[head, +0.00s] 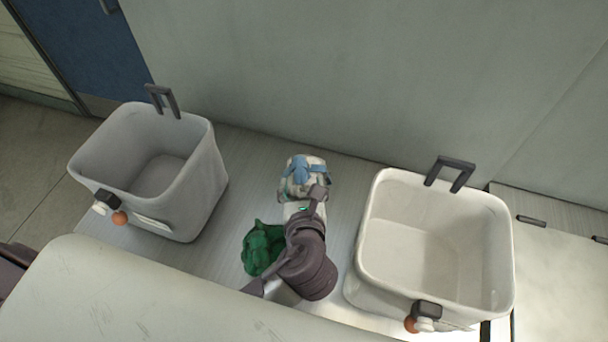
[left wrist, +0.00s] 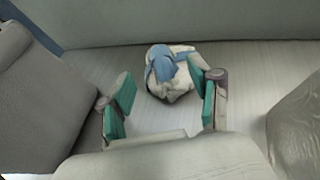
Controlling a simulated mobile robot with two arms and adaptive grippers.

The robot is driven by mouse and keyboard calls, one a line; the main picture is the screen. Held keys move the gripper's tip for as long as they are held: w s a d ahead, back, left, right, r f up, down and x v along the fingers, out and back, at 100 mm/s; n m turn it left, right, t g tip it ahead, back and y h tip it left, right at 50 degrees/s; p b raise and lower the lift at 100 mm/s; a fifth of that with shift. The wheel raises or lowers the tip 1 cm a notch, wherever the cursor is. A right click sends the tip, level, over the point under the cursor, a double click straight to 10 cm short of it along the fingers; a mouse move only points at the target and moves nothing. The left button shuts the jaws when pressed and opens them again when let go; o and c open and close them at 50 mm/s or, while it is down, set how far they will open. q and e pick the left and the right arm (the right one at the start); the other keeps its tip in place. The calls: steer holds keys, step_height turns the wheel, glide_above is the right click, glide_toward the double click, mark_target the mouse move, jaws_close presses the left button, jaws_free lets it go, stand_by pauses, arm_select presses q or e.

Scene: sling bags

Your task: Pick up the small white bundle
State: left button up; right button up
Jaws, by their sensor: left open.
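The small white bundle (head: 312,183) has a blue strap or patch on top and lies on the light grey bench between the two bins. In the left wrist view the white bundle (left wrist: 181,90) sits just ahead of the fingers. My left gripper (head: 303,196) is over the near side of the bundle and hides part of it. In the left wrist view my left gripper (left wrist: 161,76) is open, with its green pads spread apart and nothing held. The right pad overlaps the bundle's edge in the picture; I cannot tell whether it touches. My right gripper is not in view.
A green bundle (head: 262,247) lies beside my left wrist. A grey bin (head: 205,190) stands at the left and a white bin (head: 372,275) at the right, both open-topped with dark handles. A wall (head: 330,80) rises behind the bench (head: 245,165).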

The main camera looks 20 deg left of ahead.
mark_target(299, 162)
arm_select(q)
steer(key=p+x, duration=0.1)
steer(key=x, duration=1)
steer(key=shift+s+a, duration=0.1)
steer(key=shift+a, duration=0.05)
jaws_close()
steer(key=shift+r, duration=0.1)
